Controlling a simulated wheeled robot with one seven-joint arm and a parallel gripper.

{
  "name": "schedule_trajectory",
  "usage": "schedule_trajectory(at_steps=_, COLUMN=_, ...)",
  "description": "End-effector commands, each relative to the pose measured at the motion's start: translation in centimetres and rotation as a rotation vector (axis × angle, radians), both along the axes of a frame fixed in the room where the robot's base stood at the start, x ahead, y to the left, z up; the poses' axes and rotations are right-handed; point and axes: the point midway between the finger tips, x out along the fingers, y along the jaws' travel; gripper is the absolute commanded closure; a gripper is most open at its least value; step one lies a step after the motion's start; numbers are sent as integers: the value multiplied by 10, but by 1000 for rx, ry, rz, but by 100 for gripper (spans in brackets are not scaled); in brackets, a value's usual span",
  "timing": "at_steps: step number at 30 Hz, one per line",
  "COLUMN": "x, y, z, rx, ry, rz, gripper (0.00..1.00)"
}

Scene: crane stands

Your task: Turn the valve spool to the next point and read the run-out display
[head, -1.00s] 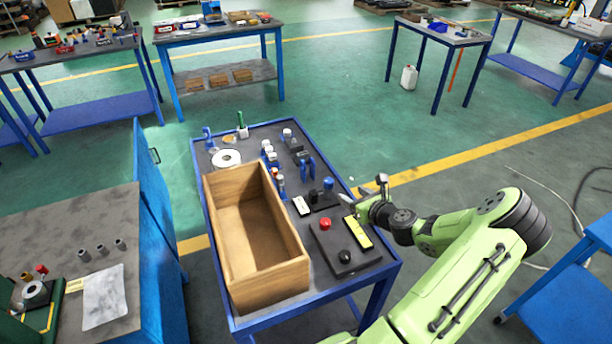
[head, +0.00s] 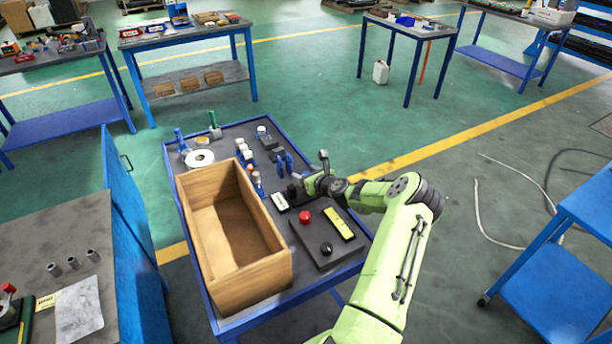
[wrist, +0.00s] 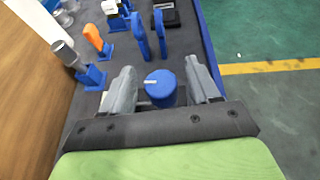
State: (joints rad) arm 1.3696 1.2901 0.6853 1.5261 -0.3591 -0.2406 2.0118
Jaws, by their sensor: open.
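My gripper (wrist: 159,82) is open, with its two grey fingers on either side of a blue round piece (wrist: 160,89) that has a white mark on top. This looks like the valve spool. Small gaps show between it and each finger. In the head view my gripper (head: 297,189) is low over the black block, and hides the blue piece. A white plate (head: 279,201) lies just left of the gripper, and a yellow-framed strip (head: 339,223) is on the dark panel (head: 325,245). I cannot tell which is the run-out display, and no reading is legible.
A wooden box (head: 281,262) fills the left of the blue-edged table. Blue upright holders (wrist: 142,38) stand ahead of my gripper, and a blue stand with an orange piece (wrist: 97,38) is to its left. The panel carries a red button (head: 305,217) and a black knob (head: 326,249).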

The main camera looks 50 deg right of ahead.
Motion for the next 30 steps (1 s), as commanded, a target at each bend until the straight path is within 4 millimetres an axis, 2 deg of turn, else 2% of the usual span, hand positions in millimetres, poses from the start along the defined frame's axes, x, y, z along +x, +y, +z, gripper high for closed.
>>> schedule_trajectory(at_steps=2, x=0, y=0, z=0, rx=0, ry=0, rz=0, gripper=39)
schedule_trajectory(at_steps=12, x=-1, y=0, z=1, rx=-1, ry=0, rz=0, gripper=91)
schedule_trajectory(at_steps=17, x=0, y=1, z=3, rx=2, ry=0, rz=-25, gripper=90)
schedule_trajectory(at_steps=30, x=0, y=1, z=7, rx=3, ry=1, rz=-350, gripper=90)
